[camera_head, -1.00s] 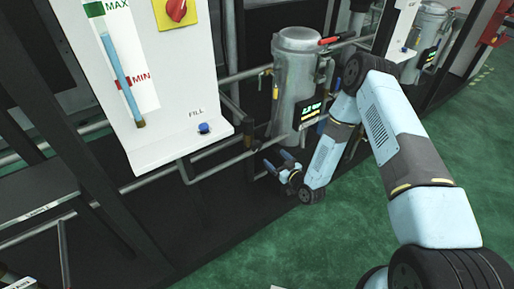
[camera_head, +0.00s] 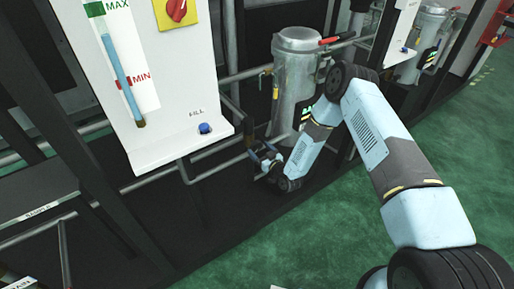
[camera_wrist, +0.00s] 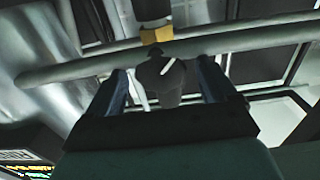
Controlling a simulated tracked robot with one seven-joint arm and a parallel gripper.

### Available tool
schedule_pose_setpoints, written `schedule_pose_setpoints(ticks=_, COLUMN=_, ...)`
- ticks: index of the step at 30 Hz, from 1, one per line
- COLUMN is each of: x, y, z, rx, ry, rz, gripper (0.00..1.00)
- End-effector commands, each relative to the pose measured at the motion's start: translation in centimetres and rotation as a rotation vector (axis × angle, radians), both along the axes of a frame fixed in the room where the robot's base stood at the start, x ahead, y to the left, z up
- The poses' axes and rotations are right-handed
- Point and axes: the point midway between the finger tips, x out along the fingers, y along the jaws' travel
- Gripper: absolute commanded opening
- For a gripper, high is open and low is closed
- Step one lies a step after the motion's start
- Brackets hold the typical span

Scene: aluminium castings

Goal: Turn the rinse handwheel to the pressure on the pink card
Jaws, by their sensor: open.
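My gripper (camera_head: 262,152) is low beside the metal canister in the head view, by the pipes. In the wrist view my gripper (camera_wrist: 162,80) has its two blue fingers apart. A dark rounded part with a white line (camera_wrist: 160,72) shows between the fingers and in front of a pipe; it may be the rinse handwheel, but I cannot tell for sure, nor whether the fingers touch it. No handwheel is clear in the head view, where my gripper and arm cover that spot. I see no pink card in either view.
A grey canister (camera_head: 296,85) with a red-handled valve (camera_head: 329,41) stands behind my arm. A white panel (camera_head: 170,85) with a level gauge, a red knob (camera_head: 177,10) and a blue button (camera_head: 205,128) is at left. Pipes run below it. Green floor (camera_head: 310,235) is clear in front.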

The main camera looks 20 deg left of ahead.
Motion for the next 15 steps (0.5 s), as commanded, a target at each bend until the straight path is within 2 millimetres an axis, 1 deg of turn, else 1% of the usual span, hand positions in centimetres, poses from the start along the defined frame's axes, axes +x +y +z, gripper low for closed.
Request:
schedule_pose_setpoints(ticks=1, x=0.5, y=0.6, z=0.0, rx=0.000, ry=-0.001, rz=0.000, gripper=0.85)
schedule_pose_setpoints(ticks=6, x=1.5, y=1.7, z=0.0, rx=0.000, ry=0.000, rz=0.000, gripper=0.85)
schedule_pose_setpoints(ticks=15, x=1.8, y=2.1, z=0.0, rx=0.000, ry=0.001, rz=0.000, gripper=0.85)
